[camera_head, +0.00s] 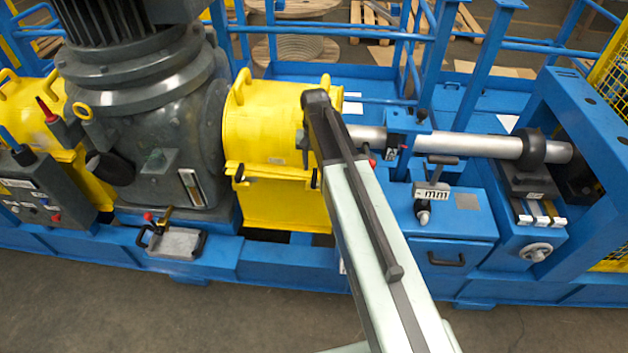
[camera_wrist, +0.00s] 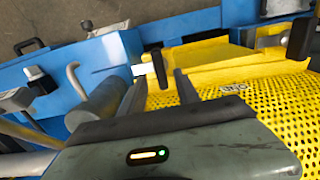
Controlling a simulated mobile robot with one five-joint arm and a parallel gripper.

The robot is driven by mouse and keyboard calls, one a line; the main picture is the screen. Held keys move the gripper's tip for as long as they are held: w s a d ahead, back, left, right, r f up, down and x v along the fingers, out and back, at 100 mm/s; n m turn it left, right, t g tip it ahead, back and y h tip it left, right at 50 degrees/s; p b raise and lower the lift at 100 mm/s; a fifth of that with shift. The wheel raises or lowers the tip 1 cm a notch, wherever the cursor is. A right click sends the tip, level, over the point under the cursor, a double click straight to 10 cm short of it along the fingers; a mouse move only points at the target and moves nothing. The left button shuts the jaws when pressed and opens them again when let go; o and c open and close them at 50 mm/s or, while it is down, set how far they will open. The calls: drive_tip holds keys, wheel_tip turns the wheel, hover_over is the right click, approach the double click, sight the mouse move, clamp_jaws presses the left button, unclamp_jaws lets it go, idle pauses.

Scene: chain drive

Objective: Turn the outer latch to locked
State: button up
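A yellow guard (camera_head: 265,125) stands between the grey motor housing and the steel shaft, and its perforated side (camera_wrist: 245,115) fills the right of the wrist view. Two black latch handles show on it. One (camera_head: 316,178) is at the guard's shaft-side end, also in the wrist view (camera_wrist: 160,68) beside a pale block. The other (camera_head: 239,173) is nearer the motor, at the right in the wrist view (camera_wrist: 300,38). I cannot tell for sure which is outer. My gripper (camera_wrist: 159,88) is open, its dark fingers apart with the shaft-side handle just beyond them; contact is unclear.
The steel shaft (camera_head: 460,143) runs right from the guard, close to my gripper. The grey motor housing (camera_head: 155,130) stands left. A blue cabinet (camera_head: 445,235) is at the right. Bare floor (camera_head: 190,315) lies in front.

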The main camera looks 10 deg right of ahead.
sight(314, 175)
wheel_tip(314, 175, down, 6)
drive_tip(key=b, duration=0.4)
drive_tip(key=shift+r, duration=0.3)
clamp_jaws()
